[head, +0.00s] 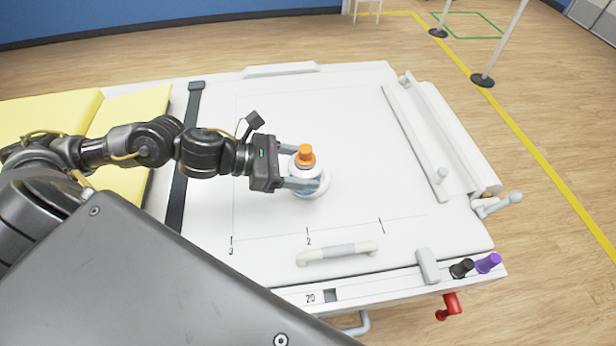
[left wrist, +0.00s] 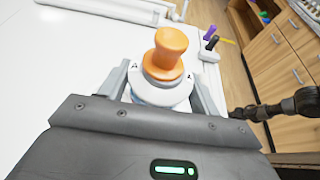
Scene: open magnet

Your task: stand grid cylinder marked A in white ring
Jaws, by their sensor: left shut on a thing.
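The cylinder (head: 300,168) has a white top and an orange knob (head: 305,155), and stands about upright on the white table. In the left wrist view the orange knob (left wrist: 168,52) rises from the white top (left wrist: 163,91), which bears small dark marks, one like an A. My left gripper (head: 302,171) is shut on the cylinder, a finger on each side. A white ring (head: 323,186) shows around the cylinder's lower part. Whether the cylinder is seated in it or just above it, I cannot tell. My right gripper is not in view.
A white handle (head: 337,253) lies at the table's front. A black knob (head: 461,268), a purple knob (head: 488,263) and a red lever (head: 449,307) sit at the front right. A long rail (head: 440,140) runs along the right side. Yellow pads (head: 130,125) lie at left.

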